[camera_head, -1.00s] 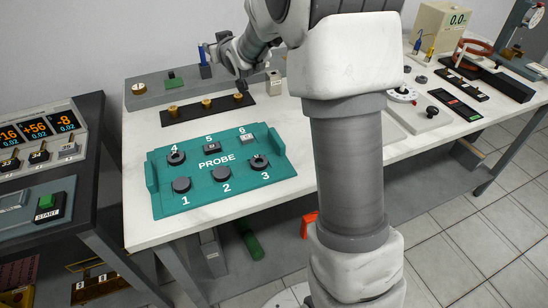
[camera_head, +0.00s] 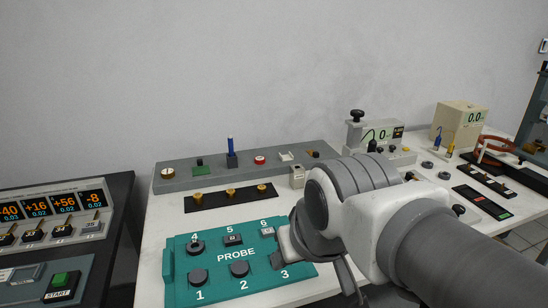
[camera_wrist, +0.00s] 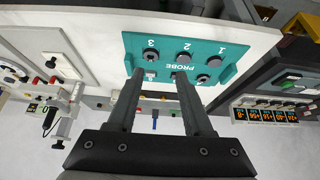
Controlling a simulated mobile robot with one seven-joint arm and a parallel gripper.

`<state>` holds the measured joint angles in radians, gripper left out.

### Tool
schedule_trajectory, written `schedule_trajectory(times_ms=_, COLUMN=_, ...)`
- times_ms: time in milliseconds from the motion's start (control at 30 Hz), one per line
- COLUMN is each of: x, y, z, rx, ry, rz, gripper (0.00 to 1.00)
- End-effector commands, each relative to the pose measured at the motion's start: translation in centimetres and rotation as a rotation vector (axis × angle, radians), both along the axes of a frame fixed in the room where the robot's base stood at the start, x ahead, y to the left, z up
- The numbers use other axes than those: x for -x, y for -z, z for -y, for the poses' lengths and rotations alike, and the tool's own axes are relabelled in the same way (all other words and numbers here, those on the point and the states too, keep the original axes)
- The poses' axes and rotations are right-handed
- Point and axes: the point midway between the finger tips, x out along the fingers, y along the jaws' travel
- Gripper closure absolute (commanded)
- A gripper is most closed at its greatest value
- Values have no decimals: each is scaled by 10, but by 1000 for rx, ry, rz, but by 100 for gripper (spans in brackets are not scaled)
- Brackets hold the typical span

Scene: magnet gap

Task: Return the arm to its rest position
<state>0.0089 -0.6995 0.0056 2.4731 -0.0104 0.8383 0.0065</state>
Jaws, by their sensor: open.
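My arm comes in from the lower right in the head view and folds at a white and grey joint over the table. My gripper (camera_wrist: 155,95) shows in the wrist view with its two dark fingers apart and nothing between them. In the head view its fingers are mostly hidden behind the arm, near the right edge of the teal PROBE panel (camera_head: 220,278). The panel also shows beyond the fingertips in the wrist view (camera_wrist: 205,47). Its numbered knobs stand on it; the one at 3 is hidden by my arm in the head view.
A black strip with brass knobs (camera_head: 262,190) and a long grey rack (camera_head: 320,150) lie behind the panel. A console with orange readouts (camera_head: 78,205) and a green START button (camera_head: 61,279) stands at left. Instruments, including a beige meter box (camera_head: 459,125), stand at right.

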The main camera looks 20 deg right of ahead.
Motion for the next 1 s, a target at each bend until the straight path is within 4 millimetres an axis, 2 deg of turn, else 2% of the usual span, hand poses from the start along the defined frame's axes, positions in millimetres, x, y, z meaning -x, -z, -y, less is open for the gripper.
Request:
schedule_trajectory(times_ms=33, x=10, y=2, z=-1, rx=-4, ry=-3, rz=-13, gripper=49)
schedule_trajectory(times_ms=133, x=20, y=6, z=-2, rx=-9, ry=-7, rz=-34, gripper=49)
schedule_trajectory(times_ms=433, x=22, y=7, z=-3, rx=-11, ry=-8, rz=-40, gripper=49)
schedule_trajectory(times_ms=567, x=22, y=1, z=-3, rx=-11, ry=-8, rz=-39, gripper=49)
schedule_trajectory(times_ms=767, x=22, y=-32, z=-3, rx=-11, ry=-8, rz=-38, gripper=49)
schedule_trajectory(times_ms=1000, x=21, y=-94, z=-3, rx=-11, ry=-8, rz=-38, gripper=49)
